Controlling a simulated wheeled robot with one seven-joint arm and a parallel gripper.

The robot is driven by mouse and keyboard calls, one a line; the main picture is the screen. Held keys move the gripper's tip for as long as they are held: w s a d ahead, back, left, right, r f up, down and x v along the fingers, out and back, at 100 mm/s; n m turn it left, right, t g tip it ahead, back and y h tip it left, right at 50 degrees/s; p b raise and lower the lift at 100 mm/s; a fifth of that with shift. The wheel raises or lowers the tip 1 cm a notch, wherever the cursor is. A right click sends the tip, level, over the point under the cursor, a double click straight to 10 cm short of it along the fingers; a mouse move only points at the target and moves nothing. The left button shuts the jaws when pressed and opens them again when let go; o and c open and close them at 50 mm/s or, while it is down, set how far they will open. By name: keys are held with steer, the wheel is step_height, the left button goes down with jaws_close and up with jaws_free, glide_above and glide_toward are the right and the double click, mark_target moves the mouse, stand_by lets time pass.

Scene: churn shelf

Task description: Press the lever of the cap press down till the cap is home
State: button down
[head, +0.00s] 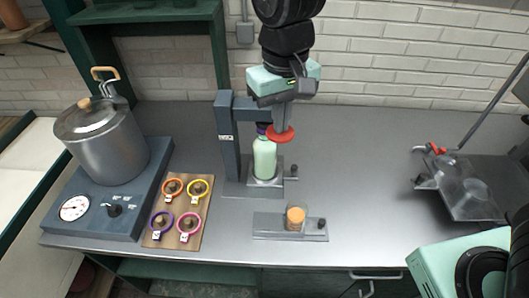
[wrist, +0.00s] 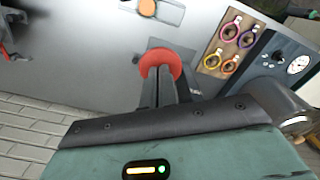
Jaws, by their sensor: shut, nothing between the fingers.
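The cap press (head: 229,140) is a dark grey upright frame standing at the middle of the counter. A pale green bottle (head: 264,160) stands upright on its base plate, with a purple cap (head: 262,130) at its top, partly hidden under the press head. The lever's round red knob (head: 284,136) is at the front right of the press head; it also shows in the wrist view (wrist: 161,60). My gripper (head: 281,124) is shut and empty, pointing down with its fingertips at the knob. Whether they touch it I cannot tell. The lever's arm is mostly hidden.
A steel pot (head: 100,140) stands on a dark heater base at the left. A wooden board (head: 176,235) with several coloured rings lies beside it. A grey plate (head: 262,226) holding an orange-filled glass (head: 296,217) lies in front. A clear-covered device (head: 470,190) is at the right.

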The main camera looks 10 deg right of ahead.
mark_target(281, 135)
steer(key=shift+f, duration=0.5)
steer(key=shift+s+f+b, duration=0.1)
steer(key=shift+f+b, duration=0.5)
steer(key=shift+f, duration=0.2)
steer(key=shift+f+b, duration=0.4)
steer(key=shift+f, duration=0.25)
steer(key=shift+r, duration=0.1)
steer(key=shift+s+f, duration=0.1)
steer(key=shift+f, duration=0.1)
steer(key=shift+r, duration=0.1)
